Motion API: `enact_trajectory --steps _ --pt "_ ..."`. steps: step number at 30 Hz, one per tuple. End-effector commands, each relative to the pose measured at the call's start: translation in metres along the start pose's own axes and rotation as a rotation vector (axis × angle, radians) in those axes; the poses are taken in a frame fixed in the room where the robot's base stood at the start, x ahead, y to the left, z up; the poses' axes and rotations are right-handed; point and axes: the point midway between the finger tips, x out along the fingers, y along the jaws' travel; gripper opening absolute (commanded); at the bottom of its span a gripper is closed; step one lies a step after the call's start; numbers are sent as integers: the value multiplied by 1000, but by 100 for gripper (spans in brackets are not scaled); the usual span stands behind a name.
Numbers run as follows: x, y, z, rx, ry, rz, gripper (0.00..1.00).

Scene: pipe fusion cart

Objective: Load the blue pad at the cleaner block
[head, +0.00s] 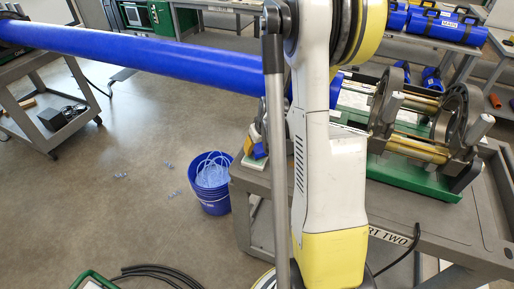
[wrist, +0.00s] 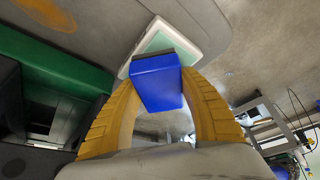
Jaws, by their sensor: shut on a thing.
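My gripper (wrist: 160,80) is shut on the blue pad (wrist: 157,88), with one yellow finger on each side of it. The pad's dark far edge overlaps the cleaner block (wrist: 178,38) in the wrist view. The block is white with a pale green top and lies near the cart's edge. I cannot tell whether pad and block touch. In the head view the blue pad (head: 260,151) shows just left of my arm, by the cleaner block (head: 249,163) at the cart's left corner. My arm hides most of the gripper there.
The grey cart (head: 420,225) carries a green-based fusion machine (head: 420,178) with metal rings, right of my arm. A long blue pipe (head: 150,50) crosses the upper left. A blue bucket (head: 212,200) stands on the floor beside the cart. Open floor lies to the left.

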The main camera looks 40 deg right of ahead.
Motion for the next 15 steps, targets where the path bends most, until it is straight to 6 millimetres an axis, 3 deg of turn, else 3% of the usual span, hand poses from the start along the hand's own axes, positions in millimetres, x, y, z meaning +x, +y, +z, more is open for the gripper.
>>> enact_trajectory --steps 15 --pt "6 0 2 0 0 0 24"
